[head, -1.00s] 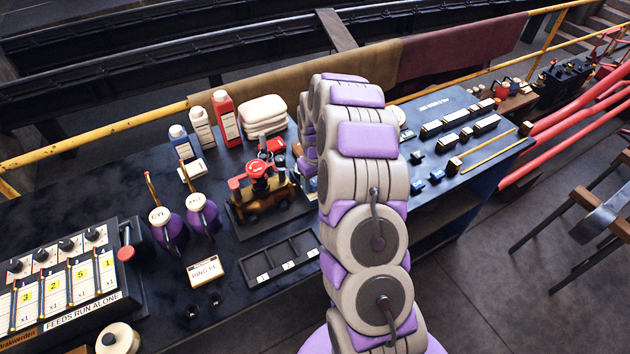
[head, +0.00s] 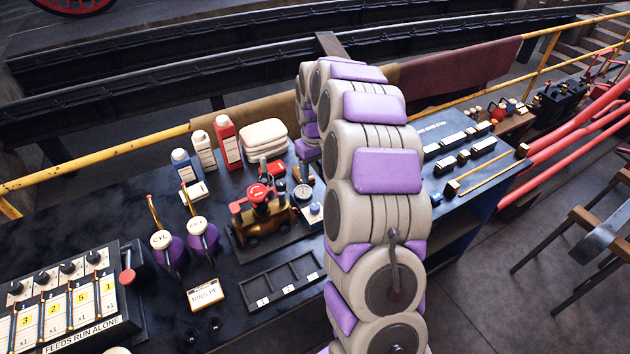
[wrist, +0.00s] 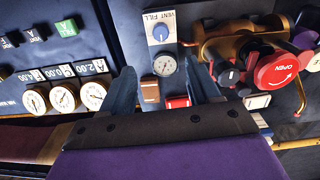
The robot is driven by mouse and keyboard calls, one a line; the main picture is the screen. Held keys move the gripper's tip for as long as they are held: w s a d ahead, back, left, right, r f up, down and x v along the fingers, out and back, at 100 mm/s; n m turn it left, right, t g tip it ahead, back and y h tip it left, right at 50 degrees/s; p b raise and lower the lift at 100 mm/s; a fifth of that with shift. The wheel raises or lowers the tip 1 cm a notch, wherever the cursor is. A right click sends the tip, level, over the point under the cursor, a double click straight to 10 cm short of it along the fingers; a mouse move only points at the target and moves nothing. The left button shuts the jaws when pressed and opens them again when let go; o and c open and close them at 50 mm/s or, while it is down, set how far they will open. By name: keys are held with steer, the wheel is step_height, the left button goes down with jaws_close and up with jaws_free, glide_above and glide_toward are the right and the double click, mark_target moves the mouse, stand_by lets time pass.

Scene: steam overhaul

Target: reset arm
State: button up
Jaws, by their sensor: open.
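My grey and purple arm (head: 376,170) rises through the middle of the head view and bends over toward the bench. In the head view my gripper is hard to make out behind the arm links. In the wrist view my gripper (wrist: 162,76) is open, with its two dark fingers apart and nothing seen held. Beyond the fingers lies a small panel with a blue VENT FILL knob (wrist: 157,37) and a round gauge (wrist: 165,65). A red OPEN handwheel (wrist: 283,69) on brass fittings is to the right of the fingers.
The bench carries a small engine model (head: 262,215), purple oil cans (head: 203,240), bottles (head: 228,142), an empty compartment tray (head: 283,281) and a feeds box (head: 70,300). A yellow rail (head: 95,158) runs behind. Red pipes (head: 570,120) are at the right.

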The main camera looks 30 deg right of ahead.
steer(key=shift+r, duration=0.85)
steer(key=s+a+r+b, duration=0.1)
steer(key=s+a+r, duration=0.3)
steer(key=s+a, duration=0.3)
steer(key=s+a+r, duration=0.4)
steer(key=s+a, duration=0.1)
steer(key=s, duration=0.4)
steer(key=s+a+f+g, duration=0.1)
steer(key=s+a, duration=0.1)
steer(key=s, duration=1)
steer(key=s+a+f+m+b, duration=0.1)
steer(key=s+a, duration=0.1)
steer(key=s, duration=1)
steer(key=shift+a+g, duration=0.2)
steer(key=shift+g, duration=0.2)
